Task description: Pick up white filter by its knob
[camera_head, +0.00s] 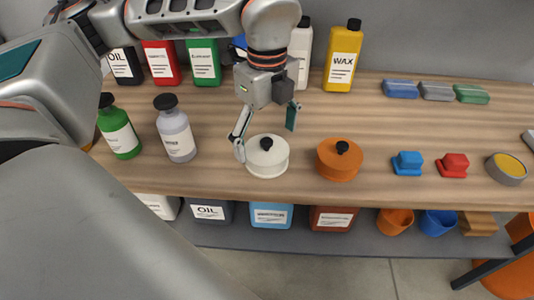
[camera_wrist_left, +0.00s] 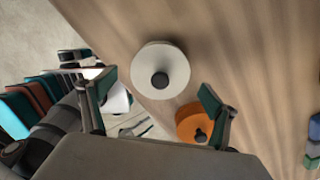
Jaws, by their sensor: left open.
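The white filter (camera_head: 268,162) is a round white disc-shaped body with a black knob (camera_head: 266,143) on top. It stands upright on the wooden shelf, left of an orange filter (camera_head: 338,163) of the same shape. In the left wrist view the white filter (camera_wrist_left: 172,55) shows whole, with its knob (camera_wrist_left: 160,80) facing the camera. My left gripper (camera_head: 266,132) is open and empty. Its fingers are spread above and behind the white filter, and one fingertip appears close to the filter's left side. I cannot tell whether it touches. My right gripper is not in view.
A grey bottle (camera_head: 176,135) and a green bottle (camera_head: 121,135) stand left of the filter. A yellow wax bottle (camera_head: 342,60) and other containers line the back. Blue (camera_head: 407,164) and red (camera_head: 453,165) pieces lie to the right. The shelf's front edge is just before the filters.

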